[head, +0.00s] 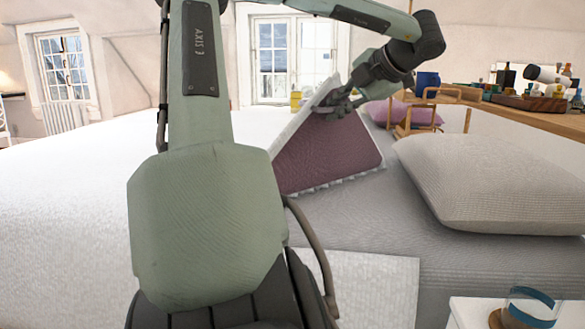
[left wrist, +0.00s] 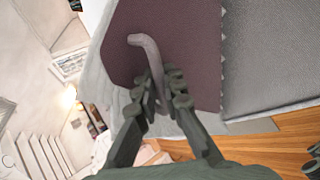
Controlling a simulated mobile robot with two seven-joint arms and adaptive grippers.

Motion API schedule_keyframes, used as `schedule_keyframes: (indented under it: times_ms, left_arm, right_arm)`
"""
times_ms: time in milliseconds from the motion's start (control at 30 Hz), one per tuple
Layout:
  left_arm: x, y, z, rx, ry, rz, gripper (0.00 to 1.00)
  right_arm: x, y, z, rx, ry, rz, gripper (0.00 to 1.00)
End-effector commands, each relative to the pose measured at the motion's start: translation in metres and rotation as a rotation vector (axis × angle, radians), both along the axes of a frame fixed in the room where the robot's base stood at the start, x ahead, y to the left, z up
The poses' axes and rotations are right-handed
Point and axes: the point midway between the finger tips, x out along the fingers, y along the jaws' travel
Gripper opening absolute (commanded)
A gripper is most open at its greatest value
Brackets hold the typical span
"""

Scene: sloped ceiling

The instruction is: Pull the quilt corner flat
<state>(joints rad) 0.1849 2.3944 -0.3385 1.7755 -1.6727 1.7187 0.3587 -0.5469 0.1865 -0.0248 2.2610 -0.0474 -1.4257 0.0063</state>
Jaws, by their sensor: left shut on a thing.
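The quilt (head: 65,205) covers the left of the bed, white on top. Its raised corner shows a purple underside (head: 330,155) with a pale, ruffled edge, standing tilted above the grey sheet (head: 355,215). My left gripper (head: 338,103) is shut at the top of this raised part. In the left wrist view my left gripper (left wrist: 163,97) is shut around a greyish, curved strip (left wrist: 149,52) that lies over the purple underside; I cannot tell whether it is a fold or a tab of the quilt. My left arm hides the quilt's middle.
A grey-white pillow (head: 497,180) lies on the sheet at the right, with a purple pillow (head: 405,112) farther back. A wooden chair frame (head: 430,112) stands beyond the bed. A glass (head: 535,307) stands on a white surface (head: 465,315) at the near right.

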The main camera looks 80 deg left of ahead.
Motion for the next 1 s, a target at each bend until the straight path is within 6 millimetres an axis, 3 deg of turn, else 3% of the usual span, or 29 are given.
schedule_keyframes:
  times_ms: [367,700,1000]
  left_arm:
    - [0.003,-0.007,0.0,0.023,0.008,0.003,0.0]
    - [0.012,-0.029,-0.018,0.083,0.042,0.003,0.0]
    - [0.012,-0.032,-0.017,0.087,0.045,0.006,0.0]
  right_arm:
    - [0.0,0.0,-0.006,0.0,0.0,0.0,0.4]
    - [0.0,0.0,-0.033,0.0,0.0,0.0,0.4]
    - [0.0,0.0,-0.032,0.0,0.0,0.0,0.4]
